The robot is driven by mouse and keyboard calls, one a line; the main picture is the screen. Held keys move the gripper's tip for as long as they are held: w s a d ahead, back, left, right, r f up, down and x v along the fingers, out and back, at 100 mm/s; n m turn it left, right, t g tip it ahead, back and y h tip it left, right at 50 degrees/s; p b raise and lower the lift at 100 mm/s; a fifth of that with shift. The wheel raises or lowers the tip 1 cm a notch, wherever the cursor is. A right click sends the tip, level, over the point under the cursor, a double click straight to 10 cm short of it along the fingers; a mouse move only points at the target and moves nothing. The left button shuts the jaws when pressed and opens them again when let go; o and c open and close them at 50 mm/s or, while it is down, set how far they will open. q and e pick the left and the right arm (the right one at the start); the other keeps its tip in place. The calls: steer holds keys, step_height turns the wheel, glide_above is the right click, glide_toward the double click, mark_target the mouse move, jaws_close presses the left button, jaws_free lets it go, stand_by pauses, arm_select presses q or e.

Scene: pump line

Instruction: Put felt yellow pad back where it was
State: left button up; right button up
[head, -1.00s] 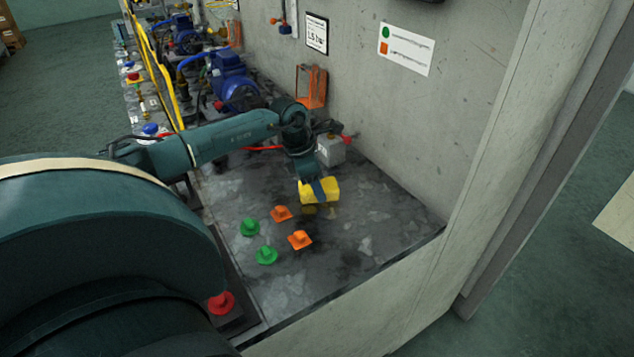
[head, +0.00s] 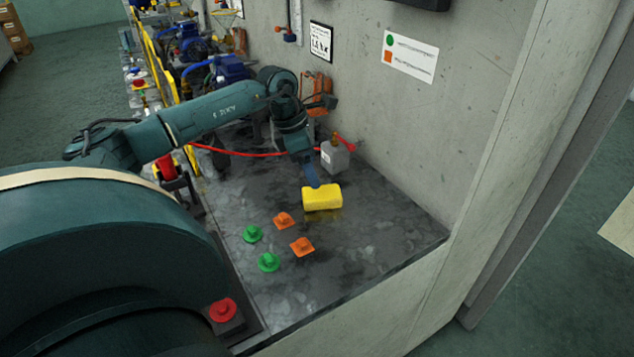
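The yellow felt pad (head: 322,198) is a small block on or just above the dark, wet-looking bench top (head: 375,225), with a faint yellow reflection under it. My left gripper (head: 314,184) points down from the arm coming in from the left. Its blue fingertips end at the pad's upper back edge and no longer overlap its front face. Whether they touch the pad, and how far apart they are, I cannot tell. My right gripper is not in view.
Two orange knobs (head: 284,220) (head: 302,246) and two green knobs (head: 252,234) (head: 269,262) stand left of the pad. A grey box (head: 335,157) with a red-handled valve stands behind it. A red button (head: 223,310) sits at the front left. The bench's right side is clear.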

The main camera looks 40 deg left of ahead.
arm_select(q)
steer(key=v, duration=0.4)
steer(key=shift+r, duration=0.1)
stand_by(0.5)
